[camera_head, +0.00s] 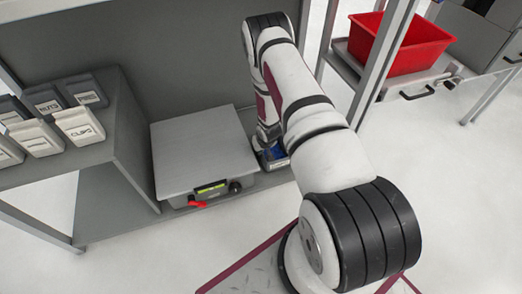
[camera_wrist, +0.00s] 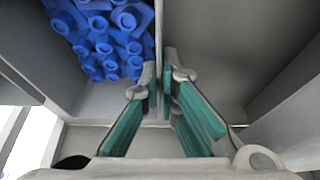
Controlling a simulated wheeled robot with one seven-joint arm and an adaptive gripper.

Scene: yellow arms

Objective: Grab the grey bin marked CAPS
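A grey bin (camera_wrist: 112,92) holding several blue pieces fills the upper left of the wrist view. My gripper (camera_wrist: 160,80) has its teal-padded fingers on either side of a thin grey wall along the bin's right side. The fingertips are close together and appear closed on that wall. In the head view, blue contents (camera_head: 272,152) show beneath my wrist, just right of the scale. My arm hides most of that bin and my fingers there. No CAPS label is readable on it.
The flat grey scale (camera_head: 200,150), with a red part at its front, stands directly left of my wrist. Several labelled bins (camera_head: 80,124) sit on the raised shelf at left. A red tote (camera_head: 402,42) is at upper right, behind a grey post (camera_head: 385,55).

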